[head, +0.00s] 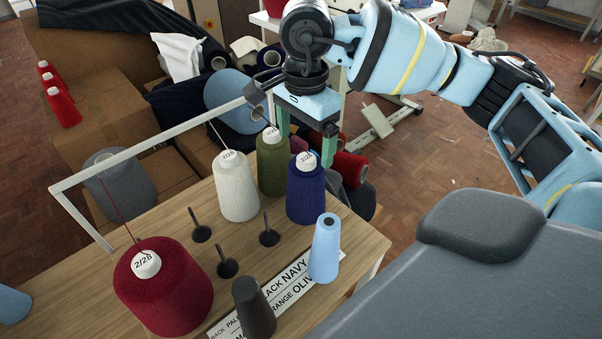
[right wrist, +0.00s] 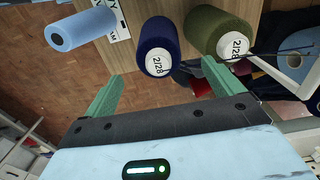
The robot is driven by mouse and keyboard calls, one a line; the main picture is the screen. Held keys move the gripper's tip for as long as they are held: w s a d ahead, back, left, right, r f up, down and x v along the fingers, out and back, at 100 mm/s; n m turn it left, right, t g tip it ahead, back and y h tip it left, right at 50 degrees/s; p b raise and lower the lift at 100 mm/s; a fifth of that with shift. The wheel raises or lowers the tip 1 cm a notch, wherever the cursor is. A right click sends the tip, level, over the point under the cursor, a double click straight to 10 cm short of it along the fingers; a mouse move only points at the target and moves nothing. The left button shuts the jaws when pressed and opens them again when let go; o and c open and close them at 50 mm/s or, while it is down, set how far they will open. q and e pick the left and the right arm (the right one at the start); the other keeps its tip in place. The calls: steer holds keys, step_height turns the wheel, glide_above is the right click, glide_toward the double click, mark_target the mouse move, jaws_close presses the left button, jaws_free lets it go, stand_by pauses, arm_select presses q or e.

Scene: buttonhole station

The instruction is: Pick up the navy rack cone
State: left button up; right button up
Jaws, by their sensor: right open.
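The navy rack cone (head: 306,193) stands upright on the wooden table near its right edge, with a white top marked 2/28. My right gripper (head: 306,136) is open and empty above it, its two green fingers pointing down. In the right wrist view the navy cone (right wrist: 158,42) shows its white top between and just beyond the fingertips (right wrist: 162,72). I see no contact between fingers and cone. My left gripper is not in view.
An olive cone (head: 271,168) stands close beside the navy one, with a white cone (head: 237,192) to its left. A light blue cone (head: 325,252) stands in front. Black pegs (head: 269,236), a red cone (head: 164,292) and a dark cone (head: 254,310) are nearby. A white rail (head: 150,145) runs behind.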

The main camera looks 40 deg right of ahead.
mark_target(307, 158)
steer(key=shift+s+f, duration=0.1)
steer(key=shift+f, duration=1.1)
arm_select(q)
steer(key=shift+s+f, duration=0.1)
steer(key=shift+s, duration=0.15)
arm_select(e)
steer(key=shift+f, duration=0.15)
steer(key=shift+d+f, duration=0.1)
steer(key=shift+f, duration=2.35)
